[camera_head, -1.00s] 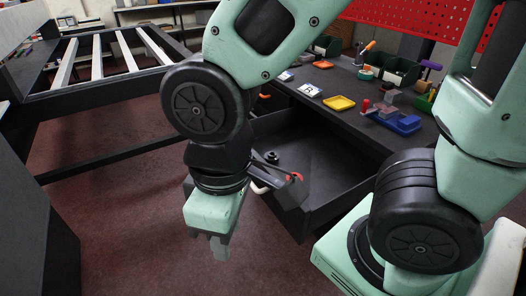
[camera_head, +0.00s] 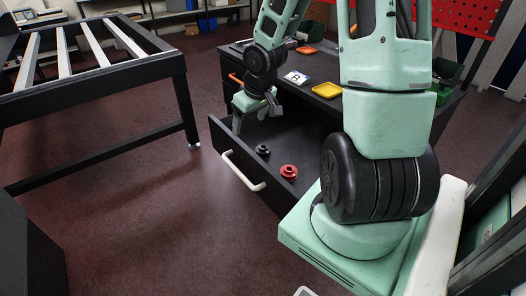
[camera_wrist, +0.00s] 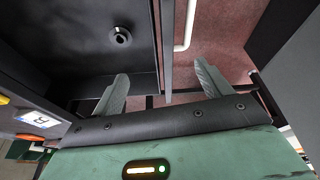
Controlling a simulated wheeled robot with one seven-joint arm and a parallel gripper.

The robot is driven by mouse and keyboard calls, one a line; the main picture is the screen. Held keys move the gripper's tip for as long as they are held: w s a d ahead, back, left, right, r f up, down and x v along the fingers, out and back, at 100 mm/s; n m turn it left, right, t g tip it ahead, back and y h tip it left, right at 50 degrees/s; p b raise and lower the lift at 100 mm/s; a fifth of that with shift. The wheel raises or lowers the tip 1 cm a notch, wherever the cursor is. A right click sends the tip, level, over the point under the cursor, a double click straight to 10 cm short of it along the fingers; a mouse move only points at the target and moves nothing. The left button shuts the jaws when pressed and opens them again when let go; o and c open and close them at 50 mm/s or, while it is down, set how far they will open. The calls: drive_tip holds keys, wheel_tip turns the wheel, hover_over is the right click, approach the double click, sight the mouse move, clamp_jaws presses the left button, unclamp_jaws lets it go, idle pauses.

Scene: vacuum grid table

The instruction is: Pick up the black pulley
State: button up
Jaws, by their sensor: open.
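The black pulley (camera_head: 263,150) lies on the floor of an open dark drawer (camera_head: 231,156), near its front left. In the wrist view the black pulley (camera_wrist: 120,36) shows as a round black piece with a pale centre, above and left of my fingers. A red pulley (camera_head: 289,171) lies closer to the camera in the same drawer. My gripper (camera_wrist: 163,70) is open and empty, its two grey fingers spread. In the head view my gripper (camera_head: 257,113) hangs over the far left part of the drawer, apart from the pulley.
The drawer's white handle (camera_head: 243,172) juts from its front. Yellow tray (camera_head: 326,90) and white labelled card (camera_head: 297,77) lie on the tabletop behind. A slatted black frame (camera_head: 95,85) stands at left. The red floor (camera_head: 130,210) between is clear.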

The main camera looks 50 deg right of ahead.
drive_tip(key=m, duration=0.2)
approach(264, 146)
drive_tip(key=f+b, duration=0.1)
drive_tip(key=a+b, duration=0.1)
drive_tip(key=b, duration=0.1)
drive_tip(key=f+b, duration=0.1)
drive_tip(key=shift+w+a+f+t+b, duration=0.25)
drive_tip(key=shift+a+f+t+b, duration=0.05)
drive_tip(key=shift+f+b, duration=0.1)
drive_tip(key=shift+s+d+b+x, duration=0.15)
drive_tip(key=shift+b+x, duration=0.05)
drive_tip(key=shift+x, duration=1.15)
drive_tip(key=shift+s+d+b+x, duration=0.1)
drive_tip(key=shift+s+b+x, duration=0.1)
drive_tip(key=shift+x, duration=1.2)
drive_tip(key=shift+h, duration=0.3)
drive_tip(key=c, duration=1.1)
